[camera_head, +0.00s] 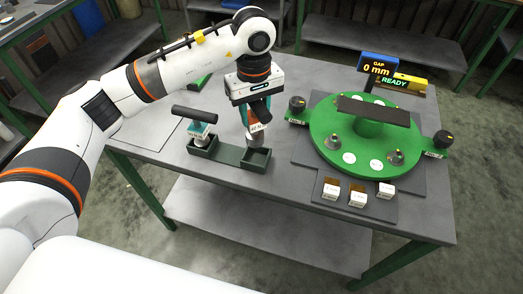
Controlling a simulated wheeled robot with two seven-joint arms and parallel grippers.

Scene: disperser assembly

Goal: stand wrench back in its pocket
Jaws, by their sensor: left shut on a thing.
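Whether that end is inside a pocket or just above or behind the tray I cannot tell. The tray's right pocket (257,159) looks empty. A second tool with a black crossbar handle (194,113) stands in the left pocket. My right gripper is not in view.
A round green fixture (325,150) with a dark bar across it stands on the right, with black knobs beside it. Its displays read "GAP 0 mm" (379,66) and "READY" (395,83). Small white blocks (357,199) sit in front. The front left tabletop is clear.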

